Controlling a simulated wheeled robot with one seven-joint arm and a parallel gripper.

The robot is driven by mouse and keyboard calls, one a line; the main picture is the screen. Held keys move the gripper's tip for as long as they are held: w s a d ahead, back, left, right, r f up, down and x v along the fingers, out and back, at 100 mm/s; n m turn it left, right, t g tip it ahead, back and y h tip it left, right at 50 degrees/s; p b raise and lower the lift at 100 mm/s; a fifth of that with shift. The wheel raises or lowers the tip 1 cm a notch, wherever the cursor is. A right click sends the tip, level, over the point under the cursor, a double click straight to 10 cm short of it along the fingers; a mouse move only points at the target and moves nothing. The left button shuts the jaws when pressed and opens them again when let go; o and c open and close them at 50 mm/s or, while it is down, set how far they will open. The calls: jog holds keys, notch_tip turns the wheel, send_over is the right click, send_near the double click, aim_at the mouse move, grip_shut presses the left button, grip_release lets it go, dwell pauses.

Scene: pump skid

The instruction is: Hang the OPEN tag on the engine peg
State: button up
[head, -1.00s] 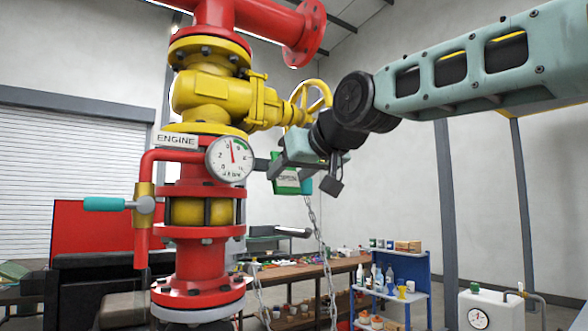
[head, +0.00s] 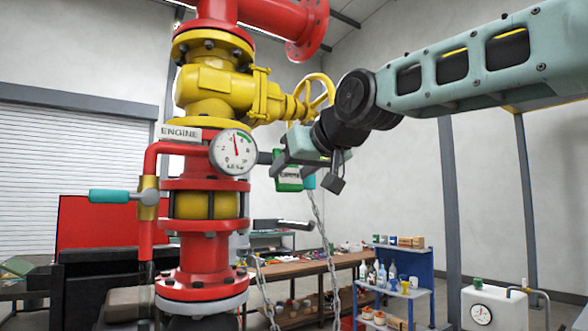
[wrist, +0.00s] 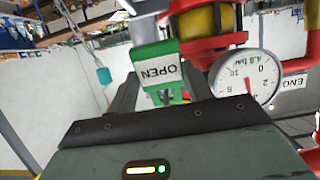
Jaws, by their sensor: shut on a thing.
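The green OPEN tag (head: 288,180) is held in my gripper (head: 278,164), right of the pressure gauge in the head view. In the wrist view my gripper (wrist: 160,94) is shut on the tag (wrist: 158,70), whose white label reads OPEN upside down. The tag is in the air, apart from the gauge. The ENGINE sign (head: 181,133) is on the red and yellow pipe stack, left of the gauge; part of it shows at the right edge of the wrist view (wrist: 290,101). I cannot make out the engine peg for certain.
The pressure gauge (head: 233,151) stands out from the stack close to my gripper. A yellow handwheel valve (head: 225,92) is above, and a teal-handled lever (head: 115,196) is at left. A chain (head: 322,240) hangs below the tag. A workbench (head: 310,265) and blue shelf (head: 405,285) are behind.

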jog(key=o, duration=1)
jog(key=b+v, duration=0.6)
jog(key=v, duration=1.1)
jog(key=shift+s+d, duration=0.15)
